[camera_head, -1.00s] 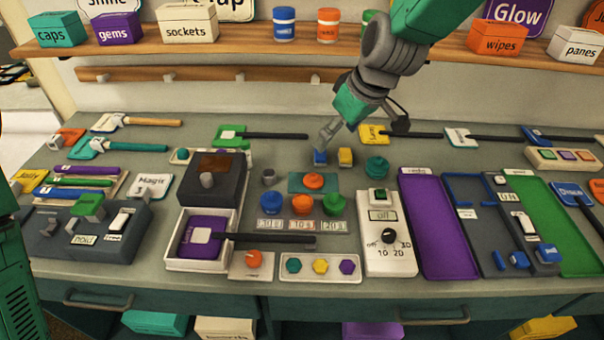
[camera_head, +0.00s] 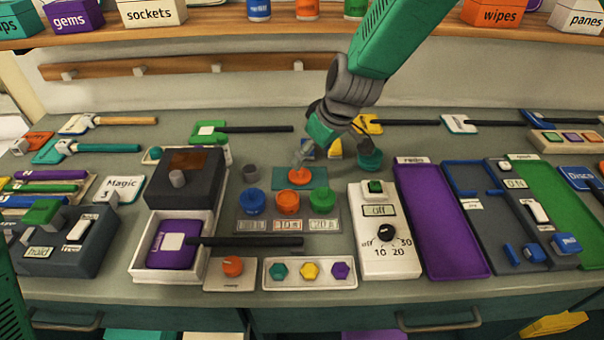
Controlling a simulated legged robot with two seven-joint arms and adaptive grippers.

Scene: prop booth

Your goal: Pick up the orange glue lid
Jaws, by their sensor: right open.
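An orange round lid (camera_head: 299,177) lies on a small teal mat (camera_head: 318,179) near the middle of the bench. My right gripper (camera_head: 299,160) is open, with its fingers pointing down at the lid's far side. I cannot tell whether they touch it. In front of the mat stand a blue pot (camera_head: 252,202), an orange-topped pot (camera_head: 288,202) and a green-topped pot (camera_head: 323,202). Only a green part of my left arm shows at the left edge; its gripper is out of view.
A blue block (camera_head: 307,151) and a yellow block (camera_head: 335,148) stand behind the mat, with a teal knob (camera_head: 369,160) to their right. A dark box (camera_head: 186,178) and a white timer (camera_head: 384,245) flank the pots.

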